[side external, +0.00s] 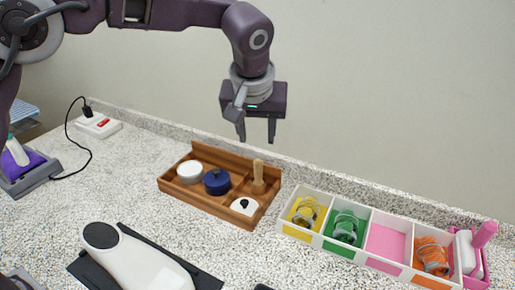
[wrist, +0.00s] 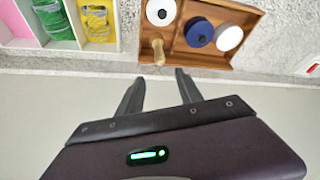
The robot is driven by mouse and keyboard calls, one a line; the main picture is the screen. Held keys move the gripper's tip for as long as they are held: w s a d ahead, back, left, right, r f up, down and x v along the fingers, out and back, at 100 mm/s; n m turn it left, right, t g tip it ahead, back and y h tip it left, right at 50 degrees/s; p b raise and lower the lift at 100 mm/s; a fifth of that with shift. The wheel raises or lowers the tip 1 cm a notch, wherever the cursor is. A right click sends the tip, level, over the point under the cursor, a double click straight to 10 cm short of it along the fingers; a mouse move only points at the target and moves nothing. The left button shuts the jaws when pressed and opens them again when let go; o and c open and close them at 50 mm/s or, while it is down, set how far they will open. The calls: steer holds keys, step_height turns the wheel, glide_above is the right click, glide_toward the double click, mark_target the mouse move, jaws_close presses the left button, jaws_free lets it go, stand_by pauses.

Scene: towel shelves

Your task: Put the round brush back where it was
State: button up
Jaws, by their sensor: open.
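A wooden tray (side external: 205,204) with dividers stands against the back ledge; its rim also shows in the wrist view (wrist: 232,60). A light wooden handle (side external: 258,173) stands upright in its back right part; it also shows in the wrist view (wrist: 158,52). It may be the round brush, but I cannot make out bristles. Also in the tray are a blue round piece with a knob (side external: 217,181), a white round piece (side external: 190,172) and a white piece with a black knob (side external: 244,205). My gripper (side external: 256,138) is open and empty, above and apart from the handle.
A white-and-black device (side external: 140,262) lies in front.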

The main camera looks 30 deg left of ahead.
steer(key=shift+v, duration=0.8)
steer(key=s+a+r+m+h, duration=0.1)
steer(key=s+a+r, duration=0.3)
steer(key=s+a, duration=0.3)
steer(key=s+a+r+m, duration=0.1)
steer(key=s+a+r, duration=0.35)
steer(key=s, duration=0.35)
steer(key=s+a+f+m, duration=0.1)
steer(key=s+a+f, duration=0.1)
steer(key=s, duration=0.7)
steer(key=s+a+f+m+t, duration=0.1)
steer(key=s+f, duration=0.3)
steer(key=s, duration=0.5)
steer(key=shift+a+h, duration=0.4)
steer(key=shift+a, duration=0.3)
